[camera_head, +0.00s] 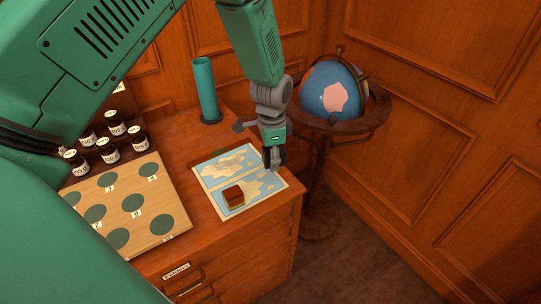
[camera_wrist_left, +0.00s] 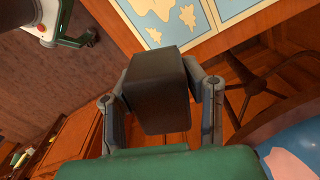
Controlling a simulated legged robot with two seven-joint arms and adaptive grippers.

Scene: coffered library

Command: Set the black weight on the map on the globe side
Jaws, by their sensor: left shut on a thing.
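My left gripper (camera_head: 274,157) is over the right edge of the map, on its globe side. In the left wrist view, it is shut on the black weight (camera_wrist_left: 160,92), a dark block between its two fingers. The open map (camera_head: 213,177) lies flat on the cabinet top and also shows beyond the block in the left wrist view (camera_wrist_left: 228,8). In the head view the weight is mostly hidden by the gripper, and I cannot tell whether it touches the map. The blue globe (camera_head: 325,88) stands in a wooden stand to the right.
A brown block (camera_head: 233,195) sits on the map's near part. A board with green discs (camera_head: 132,202) and several dark labelled jars (camera_head: 108,150) are to the left. A teal tube (camera_head: 205,88) stands behind the map. The cabinet top (camera_head: 262,218) ends just right of the map.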

